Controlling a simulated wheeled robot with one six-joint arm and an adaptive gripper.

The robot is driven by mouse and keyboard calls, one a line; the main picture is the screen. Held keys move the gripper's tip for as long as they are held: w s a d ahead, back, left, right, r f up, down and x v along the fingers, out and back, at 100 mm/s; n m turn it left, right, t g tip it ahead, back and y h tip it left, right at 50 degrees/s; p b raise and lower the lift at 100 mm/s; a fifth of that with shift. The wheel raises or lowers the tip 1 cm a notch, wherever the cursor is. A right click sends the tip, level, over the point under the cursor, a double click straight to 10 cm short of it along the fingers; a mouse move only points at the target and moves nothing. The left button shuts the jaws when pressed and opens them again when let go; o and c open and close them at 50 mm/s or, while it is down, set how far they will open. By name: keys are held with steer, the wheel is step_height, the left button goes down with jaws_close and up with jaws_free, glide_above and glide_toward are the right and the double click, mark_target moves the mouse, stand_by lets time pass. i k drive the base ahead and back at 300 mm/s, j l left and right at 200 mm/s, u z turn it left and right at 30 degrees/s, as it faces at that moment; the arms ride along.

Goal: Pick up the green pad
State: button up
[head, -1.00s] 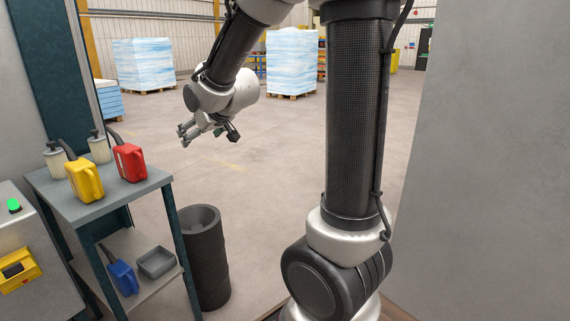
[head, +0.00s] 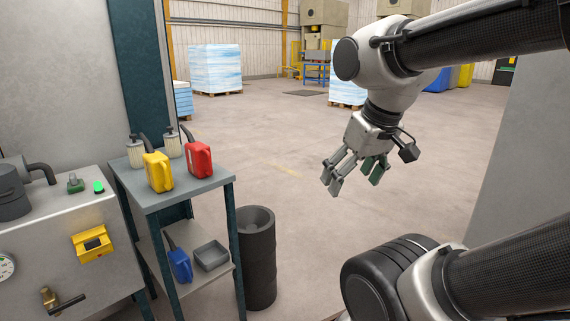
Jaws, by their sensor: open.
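A small bright green piece (head: 98,187), which looks like the green pad, sits on top of the grey machine cabinet (head: 65,222) at the left of the head view. It is small, and its exact shape is hard to tell. A dark green fitting with a grey top (head: 74,183) is just left of it. My gripper (head: 354,182) is open and empty, fingers pointing down, in the air right of centre. It is far to the right of the green pad and apart from everything.
A grey bench (head: 180,196) right of the cabinet holds a yellow jug (head: 157,172), a red jug (head: 199,159) and two pale filters. Its lower shelf holds a blue jug (head: 179,265) and a grey tray (head: 211,256). A dark bin (head: 257,262) stands beside it. Open floor lies beyond.

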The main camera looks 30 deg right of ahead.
mark_target(76, 184)
steer(key=u, duration=1.4)
steer(key=i+j+z, duration=0.1)
steer(key=i+j, duration=0.4)
steer(key=i, duration=0.1)
